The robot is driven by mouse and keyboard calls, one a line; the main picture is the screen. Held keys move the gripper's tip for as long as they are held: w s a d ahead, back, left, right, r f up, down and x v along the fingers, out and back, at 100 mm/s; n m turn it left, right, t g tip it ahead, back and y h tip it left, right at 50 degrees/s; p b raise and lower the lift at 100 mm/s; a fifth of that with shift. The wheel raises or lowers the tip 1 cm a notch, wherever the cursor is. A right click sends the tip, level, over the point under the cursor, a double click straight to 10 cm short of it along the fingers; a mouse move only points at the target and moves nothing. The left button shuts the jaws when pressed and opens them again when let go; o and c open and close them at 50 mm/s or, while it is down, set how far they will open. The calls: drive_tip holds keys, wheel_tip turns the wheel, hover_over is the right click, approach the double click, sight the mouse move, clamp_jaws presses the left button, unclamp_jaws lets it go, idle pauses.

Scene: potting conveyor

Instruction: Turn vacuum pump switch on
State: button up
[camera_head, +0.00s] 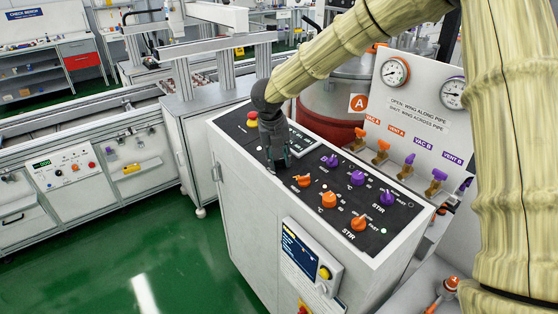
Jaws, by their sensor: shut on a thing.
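The control console (232,150) has a black sloped top panel with orange and purple knobs. My gripper (281,168) points down at the panel's left part, left of the nearest orange knob (303,181). Its fingers are shut on a small control at the panel surface. The fingers hide this control, so I cannot read its label or its position; it may be the vacuum pump switch. A purple knob (330,160) lies to the right of the gripper. A red button (252,115) sits behind my gripper to the left.
More orange knobs (328,200) and purple knobs (357,178) run to the right. A white gauge board (425,112) with orange and purple valve handles stands behind. A small screen box (299,250) is on the console's front. Green floor is free to the left.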

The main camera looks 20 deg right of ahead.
drive_tip(key=shift+w+r+m, duration=0.1)
drive_tip(key=shift+r+m, duration=0.15)
drive_tip(key=shift+m, duration=0.15)
drive_tip(key=o, duration=0.9)
drive_tip(key=shift+o, duration=0.6)
drive_tip(key=shift+f, duration=0.1)
drive_tip(key=v, duration=1.2)
